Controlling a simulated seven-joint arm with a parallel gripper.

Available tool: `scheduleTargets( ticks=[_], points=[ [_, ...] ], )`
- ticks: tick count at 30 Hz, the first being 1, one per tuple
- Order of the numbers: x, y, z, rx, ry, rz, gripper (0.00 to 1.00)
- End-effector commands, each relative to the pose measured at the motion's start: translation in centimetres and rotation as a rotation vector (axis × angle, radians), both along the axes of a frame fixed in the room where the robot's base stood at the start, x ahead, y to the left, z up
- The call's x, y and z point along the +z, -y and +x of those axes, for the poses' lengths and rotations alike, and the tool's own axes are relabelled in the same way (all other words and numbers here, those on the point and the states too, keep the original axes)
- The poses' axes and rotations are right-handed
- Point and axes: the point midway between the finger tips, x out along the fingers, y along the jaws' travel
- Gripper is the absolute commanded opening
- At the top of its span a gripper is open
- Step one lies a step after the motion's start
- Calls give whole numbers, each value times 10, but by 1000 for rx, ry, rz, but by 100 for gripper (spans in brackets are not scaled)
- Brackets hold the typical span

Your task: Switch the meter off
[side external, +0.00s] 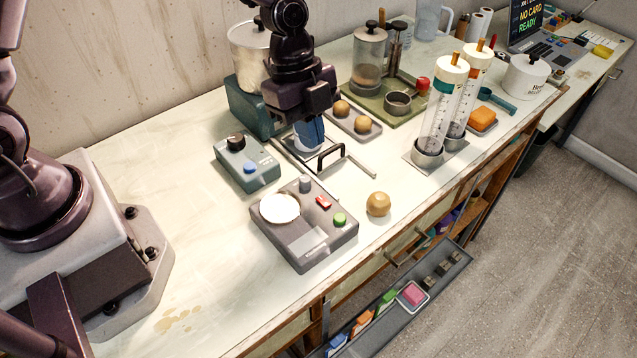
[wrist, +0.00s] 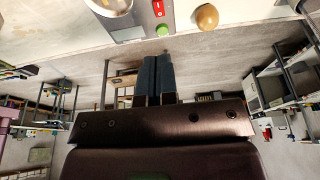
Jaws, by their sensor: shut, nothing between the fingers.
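The grey box that looks like the meter (side external: 318,245) sits on the bench near its front edge. It has a round white face (side external: 279,208), a red rocker switch (side external: 323,202), a green button (side external: 340,219) and a grey knob (side external: 305,184). In the wrist view the red switch (wrist: 158,8) shows white marks at the top edge, above the green button (wrist: 162,28); which side is pressed I cannot tell. My gripper (side external: 309,146) is shut and empty, behind and apart from the box, above a wire frame. Its blue-grey fingers (wrist: 157,60) are together in the wrist view.
A second box (side external: 247,163) with a black knob and blue button stands left of my gripper. A black handle (side external: 331,155) is just in front of it. A tan ball (side external: 378,204) lies right of the meter.

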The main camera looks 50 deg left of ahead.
Motion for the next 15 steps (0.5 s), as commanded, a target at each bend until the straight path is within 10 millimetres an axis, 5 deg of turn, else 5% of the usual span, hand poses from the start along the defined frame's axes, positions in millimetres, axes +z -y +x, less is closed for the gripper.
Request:
scheduleTargets(
  ticks=[9, 15],
  points=[
    [-68, 20, -2, -3, -6, 1, 0],
    [-96, 20, -1, 0, -3, 0, 0]
  ],
)
